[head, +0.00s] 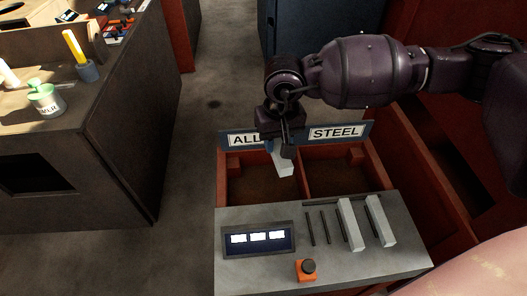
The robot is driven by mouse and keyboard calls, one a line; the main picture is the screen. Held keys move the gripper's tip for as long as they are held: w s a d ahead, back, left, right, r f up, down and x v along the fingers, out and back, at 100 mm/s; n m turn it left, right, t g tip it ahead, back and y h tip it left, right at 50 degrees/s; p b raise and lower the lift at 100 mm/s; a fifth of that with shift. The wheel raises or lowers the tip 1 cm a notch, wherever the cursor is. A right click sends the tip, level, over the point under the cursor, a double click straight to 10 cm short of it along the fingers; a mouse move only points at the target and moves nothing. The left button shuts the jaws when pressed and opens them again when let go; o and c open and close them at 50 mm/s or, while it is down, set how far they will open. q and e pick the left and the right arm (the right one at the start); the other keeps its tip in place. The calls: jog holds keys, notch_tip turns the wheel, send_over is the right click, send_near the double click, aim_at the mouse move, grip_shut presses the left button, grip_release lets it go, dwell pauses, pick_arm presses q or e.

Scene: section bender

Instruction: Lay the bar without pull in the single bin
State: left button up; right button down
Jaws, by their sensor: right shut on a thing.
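My right gripper (283,146) is shut on a pale grey bar (284,165), which hangs below the fingers, slightly tilted. The bar is over the left compartment of a red-brown bin (222,183), close to the divider. I cannot tell how high above the floor of the bin it is. Two similar pale bars (350,225) (381,222) stand on the grey panel in front of the bin. The label board behind reads "STEEL" (336,132) on the right; the left label (244,139) shows "AL" and is partly hidden by my gripper. My left gripper is out of view.
The grey panel (255,275) carries a display (258,238) with three lit readouts, dark slots (318,228) and an orange box with a dark knob (306,270). A dark workbench (120,130) with a can (45,100) stands at left. The floor between is clear.

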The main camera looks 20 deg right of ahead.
jog(key=m+b, duration=0.2)
send_over(263, 191)
notch_tip(263, 191, down, 15)
jog(key=shift+s+a+f+b, duration=0.1)
jog(key=shift+f+b, duration=1)
jog(key=shift+f, duration=2)
jog(key=shift+s+f+b, duration=0.1)
jog(key=shift+f+b, duration=1)
jog(key=shift+f, duration=2)
jog(key=shift+f+b, duration=0.35)
jog(key=shift+f, duration=0.5)
jog(key=shift+f+b, duration=0.6)
jog(key=shift+f, duration=0.85)
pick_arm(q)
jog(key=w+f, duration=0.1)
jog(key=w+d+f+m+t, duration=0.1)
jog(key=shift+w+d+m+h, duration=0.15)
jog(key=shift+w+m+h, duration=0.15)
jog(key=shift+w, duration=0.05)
pick_arm(e)
jog(key=shift+w, duration=0.1)
pick_arm(q)
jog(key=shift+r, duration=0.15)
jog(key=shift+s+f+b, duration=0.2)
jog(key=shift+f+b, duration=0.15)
jog(key=shift+b, duration=0.05)
pick_arm(e)
jog(key=shift+f, duration=0.7)
